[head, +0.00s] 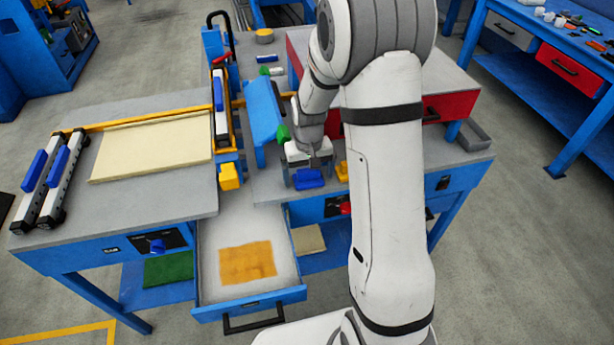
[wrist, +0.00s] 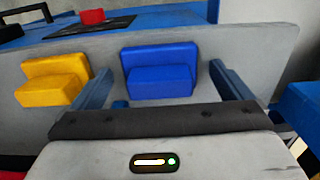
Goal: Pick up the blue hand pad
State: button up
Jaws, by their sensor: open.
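The blue hand pad (head: 308,180) lies on the grey bench top near its front edge, just above the open drawer's right side. In the wrist view the blue hand pad (wrist: 158,72) is a stepped block that sits between my two fingers. My gripper (head: 308,168) is open and right at the pad, with one finger on each side. Small gaps show between the pad and the fingers in the wrist view. Whether the fingers are low enough to flank its full height I cannot tell.
A yellow pad (wrist: 55,80) stands close beside one finger; it also shows in the head view (head: 342,172). A red box (head: 440,107) stands behind right. An open drawer (head: 222,308) juts out in front. A blue angled piece (head: 263,112) and green piece (head: 283,133) are left of my gripper.

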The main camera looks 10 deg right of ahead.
jog(key=c, duration=1.1)
jog(key=shift+r, duration=0.15)
notch_tip(320, 180, up, 28)
jog(key=shift+f+b, duration=0.1)
jog(key=shift+b, duration=0.35)
